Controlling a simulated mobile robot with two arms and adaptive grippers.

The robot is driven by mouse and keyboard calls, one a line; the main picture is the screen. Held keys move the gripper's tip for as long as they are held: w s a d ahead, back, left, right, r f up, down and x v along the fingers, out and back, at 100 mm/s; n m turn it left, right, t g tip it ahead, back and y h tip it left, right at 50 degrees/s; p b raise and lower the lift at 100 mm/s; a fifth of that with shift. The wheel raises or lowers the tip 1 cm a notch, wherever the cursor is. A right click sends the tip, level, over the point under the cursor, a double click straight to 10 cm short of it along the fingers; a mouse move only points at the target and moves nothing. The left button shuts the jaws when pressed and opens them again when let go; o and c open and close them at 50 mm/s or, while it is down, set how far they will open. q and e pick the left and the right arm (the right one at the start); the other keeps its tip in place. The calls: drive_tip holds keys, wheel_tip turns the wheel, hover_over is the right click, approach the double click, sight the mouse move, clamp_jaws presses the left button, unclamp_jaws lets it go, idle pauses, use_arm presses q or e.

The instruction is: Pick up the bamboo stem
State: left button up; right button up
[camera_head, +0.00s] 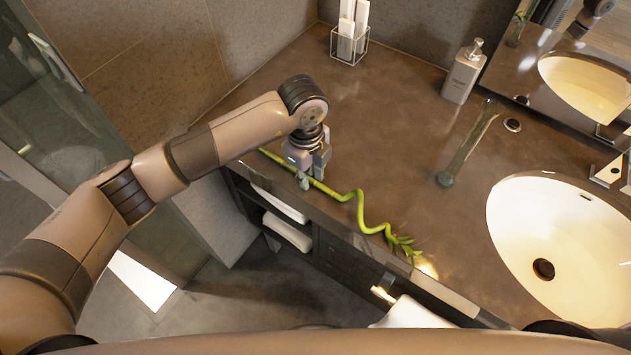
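The green bamboo stem (346,195) lies along the front edge of the brown vanity counter (400,120). It is straight at the far left end, curls in the middle, and has small leaves at the near right end. My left gripper (312,180) points down over the straight part of the stem, with its fingers at the stem. The fingers partly cover the stem, and I cannot tell whether they are closed on it. My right gripper does not show.
A white oval sink (510,225) is set in the counter on the right. Shelves with rolled towels (287,231) are below the edge. The counter's middle is clear.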

use_arm(q)
clamp_jaws()
drive_tip(key=shift+r, duration=0.15)
